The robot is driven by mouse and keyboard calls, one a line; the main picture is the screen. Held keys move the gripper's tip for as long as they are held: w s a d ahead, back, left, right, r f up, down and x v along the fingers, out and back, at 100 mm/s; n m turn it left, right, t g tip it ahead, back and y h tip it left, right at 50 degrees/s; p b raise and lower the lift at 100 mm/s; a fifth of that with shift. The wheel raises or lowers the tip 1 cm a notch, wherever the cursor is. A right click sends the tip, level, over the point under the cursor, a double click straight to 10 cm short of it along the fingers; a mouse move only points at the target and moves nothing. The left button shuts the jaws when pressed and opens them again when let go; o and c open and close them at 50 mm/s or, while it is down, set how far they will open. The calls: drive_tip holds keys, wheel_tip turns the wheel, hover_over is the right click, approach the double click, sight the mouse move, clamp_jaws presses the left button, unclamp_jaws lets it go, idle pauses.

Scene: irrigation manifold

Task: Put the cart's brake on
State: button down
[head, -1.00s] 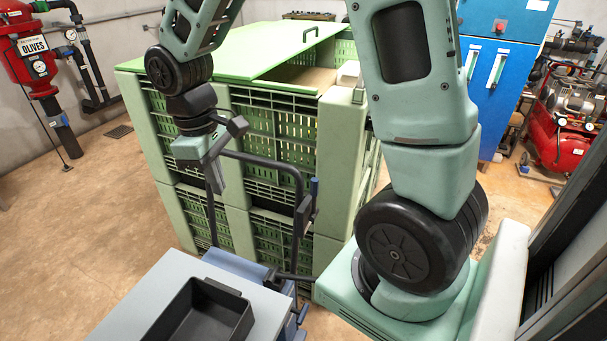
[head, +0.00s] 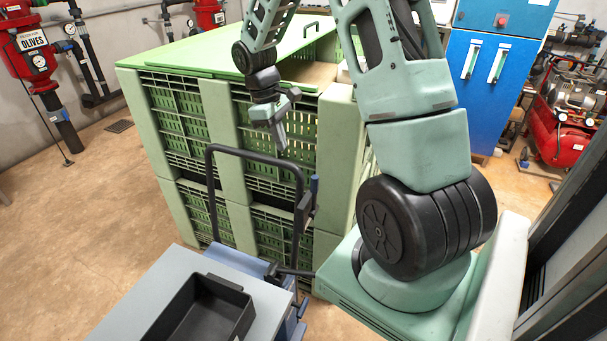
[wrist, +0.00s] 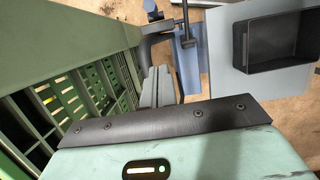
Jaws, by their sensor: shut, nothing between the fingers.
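The cart (head: 262,268) stands at the bottom centre of the head view, with a pale grey top and blue frame. Its black push handle (head: 207,190) rises at the back, in front of the green crate. A black lever with a blue grip (head: 314,186) stands upright at the handle's right side; I cannot tell for sure that it is the brake. My gripper (head: 282,146) is shut and empty, above the handle's top bar and left of the blue grip, apart from it. In the wrist view my gripper (wrist: 158,86) points towards the cart (wrist: 226,60).
A black tray (head: 205,310) sits on the cart's top. A large green slatted crate (head: 215,130) with a partly open lid stands close behind the handle. A blue cabinet (head: 490,85) and red compressor (head: 565,125) stand at the right. The floor at left is clear.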

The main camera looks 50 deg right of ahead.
sight(301, 173)
drive_tip(key=s+f+p, duration=0.1)
drive_tip(key=f, duration=0.2)
drive_tip(key=s+d+f+p, duration=0.1)
drive_tip(key=s+f, duration=0.1)
drive_tip(key=f, duration=0.1)
drive_tip(key=s+f+p, duration=0.1)
drive_tip(key=s+f, duration=0.1)
drive_tip(key=f, duration=0.1)
drive_tip(key=shift+s+d+p, duration=0.15)
drive_tip(key=shift+s+p, duration=0.1)
drive_tip(key=shift+p, duration=0.05)
drive_tip(key=shift+s+d+f, duration=0.15)
drive_tip(key=shift+s+f, duration=0.05)
drive_tip(key=shift+s, duration=0.15)
